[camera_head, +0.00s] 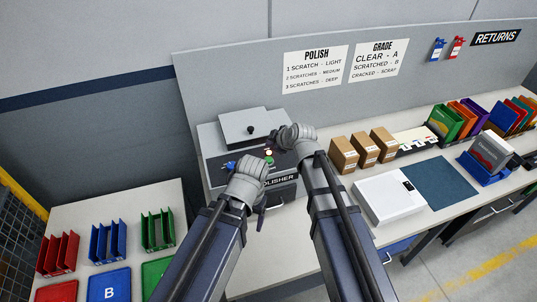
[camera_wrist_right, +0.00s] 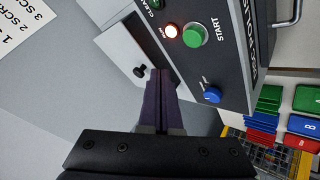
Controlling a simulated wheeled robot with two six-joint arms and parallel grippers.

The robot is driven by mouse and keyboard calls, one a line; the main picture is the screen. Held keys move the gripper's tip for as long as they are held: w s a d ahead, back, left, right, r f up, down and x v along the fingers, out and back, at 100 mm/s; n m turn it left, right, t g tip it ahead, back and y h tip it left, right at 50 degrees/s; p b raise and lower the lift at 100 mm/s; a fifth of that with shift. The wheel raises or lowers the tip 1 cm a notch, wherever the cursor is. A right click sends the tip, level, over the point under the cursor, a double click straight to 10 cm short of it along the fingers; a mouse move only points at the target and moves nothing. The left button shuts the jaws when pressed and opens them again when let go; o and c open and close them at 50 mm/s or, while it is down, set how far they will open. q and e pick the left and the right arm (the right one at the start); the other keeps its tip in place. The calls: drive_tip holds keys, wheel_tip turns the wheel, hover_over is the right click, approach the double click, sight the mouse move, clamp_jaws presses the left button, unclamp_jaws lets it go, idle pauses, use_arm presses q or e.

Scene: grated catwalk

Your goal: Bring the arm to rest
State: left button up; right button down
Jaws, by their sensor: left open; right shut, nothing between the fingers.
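My right gripper (camera_head: 292,137) is over the back right part of the grey polisher (camera_head: 210,139). In the right wrist view its two dark fingers (camera_wrist_right: 160,78) are shut together with nothing between them. They are near the polisher's light lid with its black knob (camera_wrist_right: 139,71); I cannot tell whether they touch. My left gripper (camera_head: 262,205) is lower, in front of the polisher's front edge, and open; its fingers are mostly hidden by the wrist. The panel's green START button (camera_wrist_right: 194,36), lit red lamp (camera_wrist_right: 171,31) and blue knob (camera_wrist_right: 213,95) show beside the right fingers.
Brown boxes (camera_head: 344,154), a white flat device (camera_head: 389,198) and a blue mat (camera_head: 440,183) lie right of the polisher. Red, blue and green racks (camera_head: 107,243) and trays stand at the lower left. A grey panel with signs (camera_head: 315,69) rises behind.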

drive_tip(key=shift+s+f, duration=0.15)
drive_tip(key=shift+f, duration=0.05)
use_arm(q)
wheel_tip(320, 180, down, 11)
drive_tip(key=b, duration=1)
drive_tip(key=shift+r+b, duration=0.15)
drive_tip(key=shift+b, duration=0.2)
use_arm(e)
drive_tip(key=s+d+f+m+g+h, duration=0.1)
drive_tip(key=s+f+m+g+h, duration=0.1)
drive_tip(key=s+f, duration=0.3)
drive_tip(key=s+d+f+m+g+h, duration=0.2)
drive_tip(key=s+f+m, duration=0.3)
drive_tip(key=s, duration=0.7)
drive_tip(key=s+d+f+m+g+h, duration=0.2)
drive_tip(key=s+f+m+g, duration=0.2)
drive_tip(key=s+f, duration=0.2)
drive_tip(key=s, duration=0.2)
drive_tip(key=shift+s+f, duration=0.35)
drive_tip(key=shift+f, duration=0.05)
